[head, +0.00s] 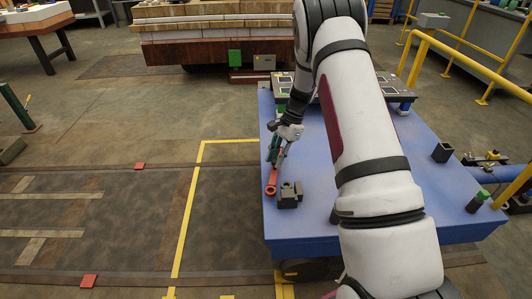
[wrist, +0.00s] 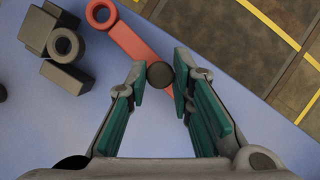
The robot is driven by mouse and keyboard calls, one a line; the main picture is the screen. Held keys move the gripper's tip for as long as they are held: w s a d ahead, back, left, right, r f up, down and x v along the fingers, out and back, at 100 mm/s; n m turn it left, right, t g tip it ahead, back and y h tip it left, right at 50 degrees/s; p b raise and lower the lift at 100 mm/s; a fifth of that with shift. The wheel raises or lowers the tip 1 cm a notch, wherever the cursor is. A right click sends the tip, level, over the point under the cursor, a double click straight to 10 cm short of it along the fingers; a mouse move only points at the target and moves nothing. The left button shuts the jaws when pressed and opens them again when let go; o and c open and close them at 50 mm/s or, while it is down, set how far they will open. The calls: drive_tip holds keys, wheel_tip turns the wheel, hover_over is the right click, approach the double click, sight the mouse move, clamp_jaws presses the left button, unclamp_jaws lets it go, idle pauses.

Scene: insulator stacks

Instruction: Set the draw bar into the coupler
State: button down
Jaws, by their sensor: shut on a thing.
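The red draw bar (head: 271,183) has a ring at one end and a dark round knob at the other. In the wrist view the bar (wrist: 140,38) slants from the ring at top left to the knob between my fingertips. My gripper (head: 277,151), with green finger pads, is shut on the bar's knob end (wrist: 160,76). The dark grey coupler (head: 289,195) stands on the blue table. In the wrist view the coupler (wrist: 50,42) is left of the bar, with the bar's ring beside it, apart from its round part. The ring's height above the table cannot be told.
The blue table (head: 310,215) has its left edge close to the bar. A dark panel (head: 400,88) lies at its back, and a small black block (head: 442,152) stands at right. Yellow rails (head: 470,70) run along the right. The floor at left is open.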

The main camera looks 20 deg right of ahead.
drive_tip(key=shift+s+d+n+g+p, duration=0.25)
drive_tip(key=shift+s+d+n, duration=0.1)
drive_tip(key=shift+d+n, duration=0.35)
drive_tip(key=shift+s+d+n+g+p, duration=0.15)
drive_tip(key=shift+s+d+n+g, duration=0.15)
drive_tip(key=shift+d+n, duration=0.35)
drive_tip(key=shift+h, duration=0.3)
drive_tip(key=c, duration=1.4)
unclamp_jaws()
drive_tip(key=shift+c, duration=0.2)
drive_tip(key=v, duration=1.2)
